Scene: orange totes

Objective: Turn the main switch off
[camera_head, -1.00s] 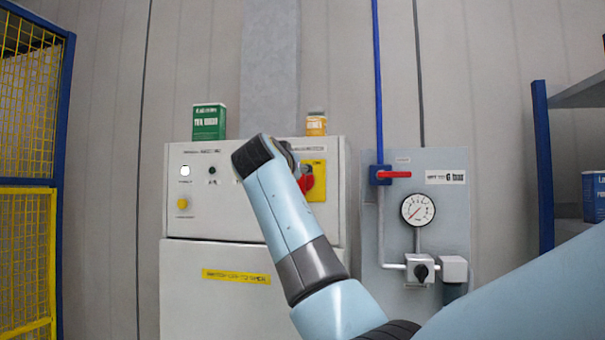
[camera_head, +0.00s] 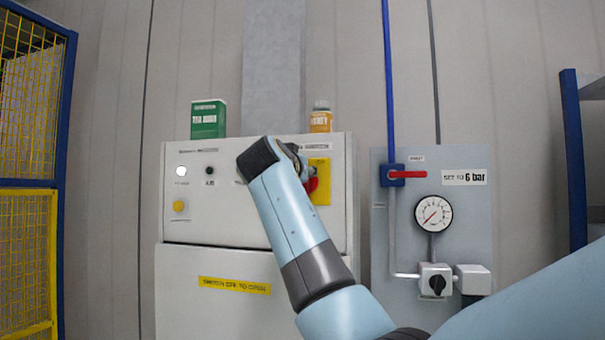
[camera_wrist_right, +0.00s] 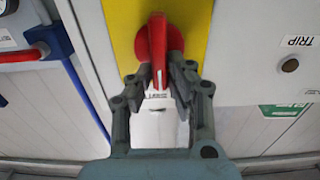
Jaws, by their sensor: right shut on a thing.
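The main switch is a red rotary handle (camera_head: 312,184) on a yellow plate (camera_head: 321,191), at the right side of the light grey cabinet's front panel. In the head view my right forearm and wrist cover part of it. The right wrist view shows the red handle (camera_wrist_right: 157,45) up close, its grip upright in the picture. My right gripper (camera_wrist_right: 161,78) has its two dark fingers closed on either side of the handle's near end. In the head view that gripper is mostly hidden behind my wrist. My left gripper is in neither view.
A green box (camera_head: 208,119) and an orange-yellow bottle (camera_head: 320,117) stand on the cabinet (camera_head: 205,270). Right of it is a grey panel with a red-handled valve (camera_head: 405,174) and a gauge (camera_head: 434,213). A yellow mesh fence (camera_head: 25,250) stands left, a blue shelf post (camera_head: 573,160) right.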

